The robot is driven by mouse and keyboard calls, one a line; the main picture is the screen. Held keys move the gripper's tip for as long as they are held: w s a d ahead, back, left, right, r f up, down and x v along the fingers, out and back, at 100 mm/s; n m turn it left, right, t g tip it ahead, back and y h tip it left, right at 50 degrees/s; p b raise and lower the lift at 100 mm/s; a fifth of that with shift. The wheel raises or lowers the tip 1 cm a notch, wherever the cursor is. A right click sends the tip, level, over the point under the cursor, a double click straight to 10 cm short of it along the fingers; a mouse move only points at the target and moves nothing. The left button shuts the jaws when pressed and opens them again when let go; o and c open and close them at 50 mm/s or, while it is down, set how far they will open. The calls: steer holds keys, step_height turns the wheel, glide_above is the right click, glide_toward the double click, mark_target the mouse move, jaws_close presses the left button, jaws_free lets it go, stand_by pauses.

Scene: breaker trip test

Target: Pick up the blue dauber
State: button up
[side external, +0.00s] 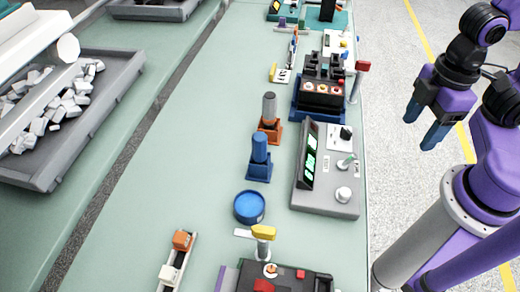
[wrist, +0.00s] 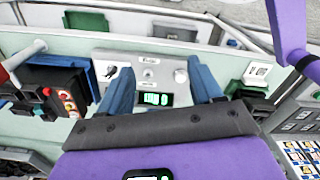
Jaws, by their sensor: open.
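The blue dauber (side external: 259,147) stands upright in a dark blue square holder (side external: 259,172) on the green bench, in the middle of the side view. My gripper (side external: 424,120) is open and empty, off to the right of the bench and well apart from the dauber. In the wrist view the two blue fingers of my gripper (wrist: 160,72) are spread, with a grey panel with a lit green display (wrist: 152,99) seen between and beyond them. I cannot make out the dauber in the wrist view.
A grey-topped dauber (side external: 269,104) in an orange holder stands just behind the blue one. A round blue dish (side external: 249,207) lies in front. The grey meter box (side external: 325,195) and black breaker block (side external: 320,95) are close on the right.

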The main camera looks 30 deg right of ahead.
steer(key=shift+c, duration=0.2)
step_height(320, 180, up, 5)
steer(key=m, duration=3)
glide_above(260, 148)
steer(key=w+d, duration=0.1)
steer(key=w, duration=0.1)
steer(key=shift+m, duration=0.3)
steer(key=f, duration=1.1)
steer(key=shift+s+d+f, duration=0.1)
steer(key=shift+s+f, duration=0.15)
steer(key=shift+f, duration=2.8)
steer(key=c, duration=1.1)
